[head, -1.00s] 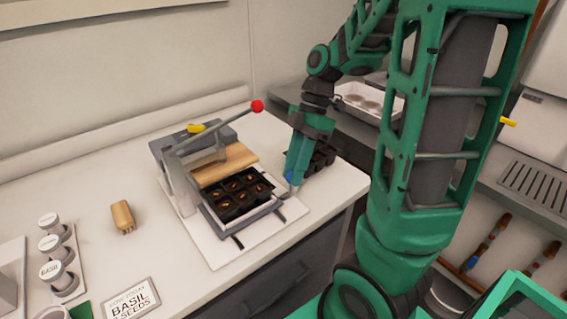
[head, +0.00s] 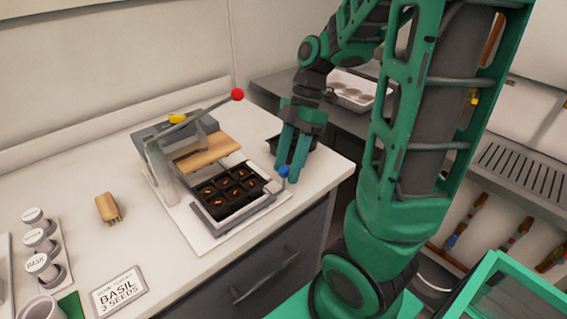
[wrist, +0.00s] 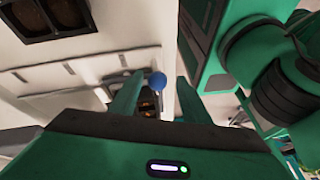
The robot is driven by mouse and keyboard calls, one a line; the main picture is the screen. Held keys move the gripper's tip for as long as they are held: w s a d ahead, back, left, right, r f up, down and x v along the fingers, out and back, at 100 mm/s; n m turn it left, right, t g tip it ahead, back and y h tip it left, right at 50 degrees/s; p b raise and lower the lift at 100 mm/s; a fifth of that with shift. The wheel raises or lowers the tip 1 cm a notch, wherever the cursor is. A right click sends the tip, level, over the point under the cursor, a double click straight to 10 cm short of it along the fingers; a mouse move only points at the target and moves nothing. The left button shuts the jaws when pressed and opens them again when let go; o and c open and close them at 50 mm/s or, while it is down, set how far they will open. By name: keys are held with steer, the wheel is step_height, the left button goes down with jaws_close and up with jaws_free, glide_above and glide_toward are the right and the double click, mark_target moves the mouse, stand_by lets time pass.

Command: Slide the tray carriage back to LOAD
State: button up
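The tray carriage (head: 262,212) is a grey frame on a white base, carrying a black cell tray (head: 229,191) with brown seeds or soil in its cells. It sits in front of the press, largely clear of the wooden plate (head: 203,151). A blue knob (head: 283,171) stands at its right side. My gripper (head: 288,172) is over the knob with its two fingers pointing down and apart.
The press lever with a red ball (head: 237,95) rises over the press. A second black tray (head: 274,143) is partly hidden behind my gripper. A wooden brush or block (head: 108,208), several labelled jars (head: 42,266) and a basil seeds card (head: 118,290) are at left.

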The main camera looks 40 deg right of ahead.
steer(key=v, duration=1.1)
steer(key=shift+a, duration=0.1)
stand_by(0.5)
steer(key=s+f+m+h, duration=0.1)
steer(key=s+f+m, duration=0.2)
steer(key=m, duration=0.4)
steer(key=s+d+f+m+t+h, duration=0.1)
steer(key=s+f+m+h, duration=0.1)
steer(key=s+m, duration=0.4)
steer(key=s+f+m+h, duration=0.1)
steer(key=s+f+m, duration=0.2)
steer(key=m, duration=0.6)
steer(key=shift+s+d+f+m+t+h, duration=0.3)
steer(key=shift+s+f, duration=0.05)
steer(key=shift+s, duration=0.6)
